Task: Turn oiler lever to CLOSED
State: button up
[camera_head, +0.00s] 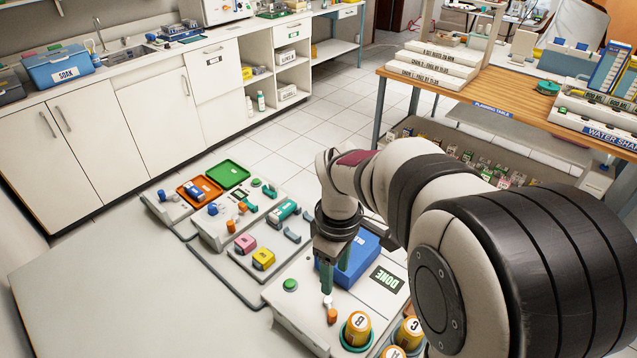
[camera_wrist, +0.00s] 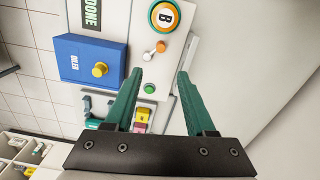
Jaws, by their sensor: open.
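My gripper (camera_head: 335,278) is open and empty, pointing down over the white panel; its two green fingers also show in the wrist view (camera_wrist: 161,73). The blue box marked OILER (camera_wrist: 84,62) has a yellow knob (camera_wrist: 100,69). My gripper partly hides this box in the head view (camera_head: 364,262). No OPEN or CLOSED marking is legible.
A green button (camera_wrist: 150,88) sits beside the lever. Yellow-topped cylinders, including one marked B (camera_head: 356,328), stand close by. A DONE label (camera_head: 387,279) lies beside the oiler. Pink (camera_head: 246,243) and yellow (camera_head: 263,258) blocks sit on the neighbouring panel.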

aim_at(333, 313)
notch_tip(333, 313, down, 14)
jog(key=shift+r, duration=0.2)
grip_shut()
